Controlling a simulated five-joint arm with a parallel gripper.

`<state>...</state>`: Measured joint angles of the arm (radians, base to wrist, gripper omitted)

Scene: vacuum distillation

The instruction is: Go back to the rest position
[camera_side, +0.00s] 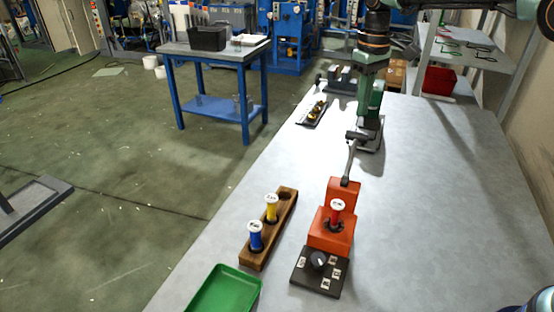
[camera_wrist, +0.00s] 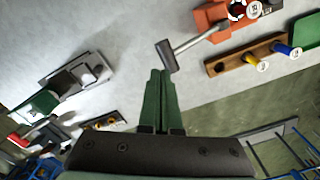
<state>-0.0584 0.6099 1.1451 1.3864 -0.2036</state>
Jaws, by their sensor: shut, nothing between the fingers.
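My gripper (camera_wrist: 160,75) is shut and empty, with its green fingers together. In the side view my gripper (camera_side: 370,122) points down over the table, behind the orange device (camera_side: 331,231). A grey lever (camera_side: 351,160) with a dark crossbar handle rises from the back of that device. In the wrist view the lever's handle (camera_wrist: 166,55) lies close to my fingertips; I cannot tell whether they touch. A red vial with a white cap (camera_side: 337,208) stands in the device. A black panel with a knob (camera_side: 318,262) is at its front.
A wooden rack (camera_side: 282,224) holds a yellow vial (camera_side: 271,207) and a blue vial (camera_side: 255,236); its far hole looks empty. A green tray (camera_side: 224,291) lies at the table's front left. A small dark tray (camera_side: 312,113) lies farther back. The table's right side is clear.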

